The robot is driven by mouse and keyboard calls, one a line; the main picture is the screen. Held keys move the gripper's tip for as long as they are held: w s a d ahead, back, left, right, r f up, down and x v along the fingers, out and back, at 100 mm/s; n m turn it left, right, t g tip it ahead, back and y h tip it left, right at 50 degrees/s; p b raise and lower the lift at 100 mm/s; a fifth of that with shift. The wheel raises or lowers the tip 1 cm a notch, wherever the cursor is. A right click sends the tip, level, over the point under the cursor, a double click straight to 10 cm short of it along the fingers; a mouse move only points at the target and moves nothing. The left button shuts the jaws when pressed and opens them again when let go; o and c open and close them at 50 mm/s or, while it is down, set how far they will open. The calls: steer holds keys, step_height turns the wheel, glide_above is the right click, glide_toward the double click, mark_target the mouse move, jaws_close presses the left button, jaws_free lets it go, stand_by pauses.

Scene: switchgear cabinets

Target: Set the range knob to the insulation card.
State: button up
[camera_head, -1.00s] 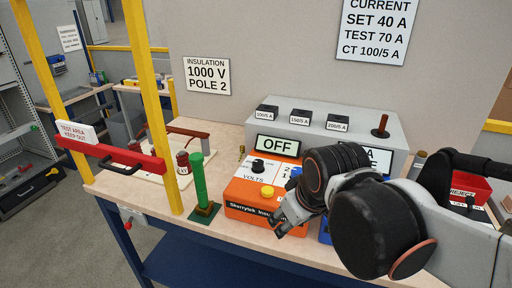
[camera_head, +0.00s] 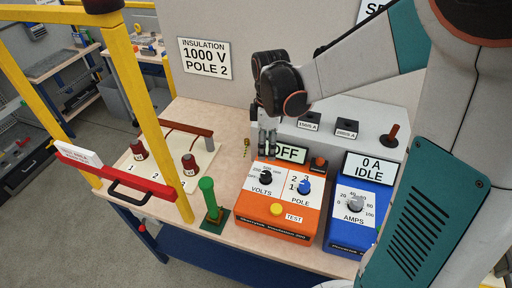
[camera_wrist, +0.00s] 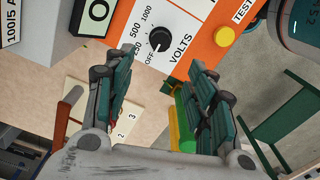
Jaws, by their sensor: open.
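The insulation card (camera_head: 205,59) on the back wall reads "INSULATION 1000 V POLE 2". The orange insulation tester (camera_head: 278,226) stands on the bench with a black VOLTS range knob (camera_head: 266,178), a blue POLE knob (camera_head: 304,187) and a yellow TEST button (camera_head: 277,209). In the wrist view the range knob (camera_wrist: 159,40) shows beyond my fingers, its white mark pointing toward OFF; the scale reads OFF, 250, 500, 1000. My gripper (camera_head: 267,143) is above and behind the range knob, pointing down. In the wrist view my gripper (camera_wrist: 160,105) is open and empty, apart from the knob.
A blue AMPS unit (camera_head: 350,223) stands right of the tester, with a grey box (camera_head: 385,150) behind. A green post (camera_head: 209,200) stands left of the tester. A red barrier bar (camera_head: 115,182) and yellow posts (camera_head: 135,90) are at the left. The tester's display (camera_head: 290,153) reads OFF.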

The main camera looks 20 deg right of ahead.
mark_target(266, 174)
step_height(266, 174, down, 13)
steer(key=shift+f+b, duration=0.2)
steer(key=shift+b, duration=0.8)
steer(key=c, duration=1.1)
